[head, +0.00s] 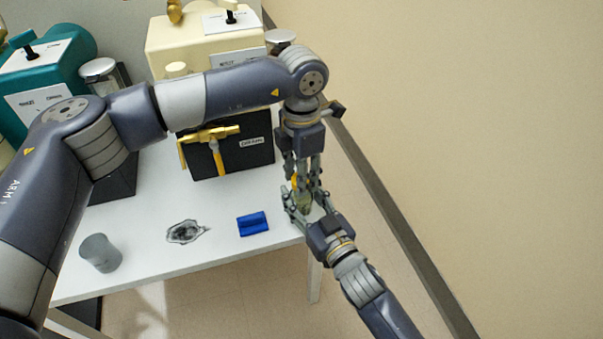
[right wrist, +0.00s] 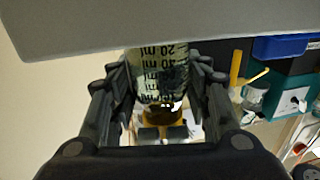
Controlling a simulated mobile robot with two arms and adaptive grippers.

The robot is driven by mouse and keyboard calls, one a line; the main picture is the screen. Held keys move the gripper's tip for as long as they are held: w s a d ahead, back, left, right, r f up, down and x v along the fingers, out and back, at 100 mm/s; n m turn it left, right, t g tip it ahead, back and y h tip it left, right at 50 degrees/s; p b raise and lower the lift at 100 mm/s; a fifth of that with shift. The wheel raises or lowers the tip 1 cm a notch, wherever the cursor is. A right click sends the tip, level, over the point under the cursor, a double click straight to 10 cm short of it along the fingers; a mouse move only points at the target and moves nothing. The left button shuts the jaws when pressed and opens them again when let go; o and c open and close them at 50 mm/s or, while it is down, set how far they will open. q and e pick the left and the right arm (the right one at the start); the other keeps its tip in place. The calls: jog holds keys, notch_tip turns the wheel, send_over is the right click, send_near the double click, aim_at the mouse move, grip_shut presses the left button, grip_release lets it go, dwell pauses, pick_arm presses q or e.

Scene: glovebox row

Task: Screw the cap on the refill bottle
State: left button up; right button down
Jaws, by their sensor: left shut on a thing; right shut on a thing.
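The refill bottle (head: 305,207) is a clear, greenish bottle, mostly hidden by fingers in the head view. Its black ml scale shows upside down in the right wrist view (right wrist: 160,72). My right gripper (head: 301,208) is shut around the bottle and holds it near the table's right edge. My left gripper (head: 305,186) points down from above and is shut on the orange-yellow cap (right wrist: 165,118). A yellow sliver of the cap shows between the fingers in the head view (head: 294,182). The cap is at the bottle's mouth; I cannot tell whether they are threaded together.
A cream glovebox (head: 170,40) and a teal one (head: 60,55) stand behind. The floor right of the table is clear.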

pick_arm(q)
jog(key=m, duration=0.5)
jog(key=shift+m, duration=0.3)
jog(key=m, duration=0.4)
jog(key=o, duration=1.2)
jog(key=shift+o, duration=0.2)
notch_tip(320, 180, up, 12)
